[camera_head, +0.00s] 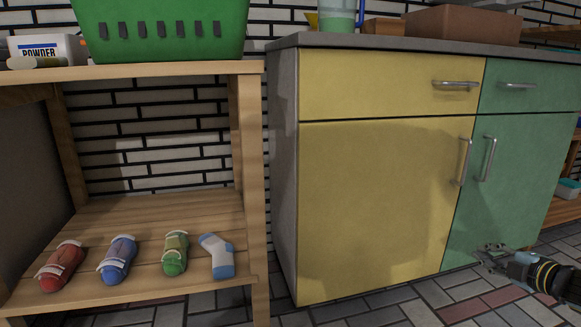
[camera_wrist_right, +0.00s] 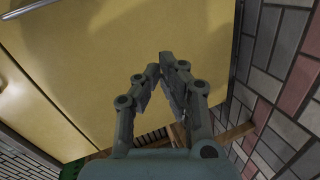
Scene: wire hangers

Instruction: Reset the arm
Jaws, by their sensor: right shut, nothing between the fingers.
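My right gripper (camera_head: 490,256) is at the lower right of the head view, in front of the green cabinet (camera_head: 520,170) and above the tiled floor. In the right wrist view the right gripper (camera_wrist_right: 169,58) has its fingertips together with nothing between them. The yellow cabinet door (camera_wrist_right: 90,65) lies beyond the fingers there. My left gripper is in neither view.
A green basket (camera_head: 160,30) stands above. The yellow cabinet (camera_head: 380,190) has protruding handles (camera_head: 464,161). Tiled floor (camera_head: 370,310) lies in front.

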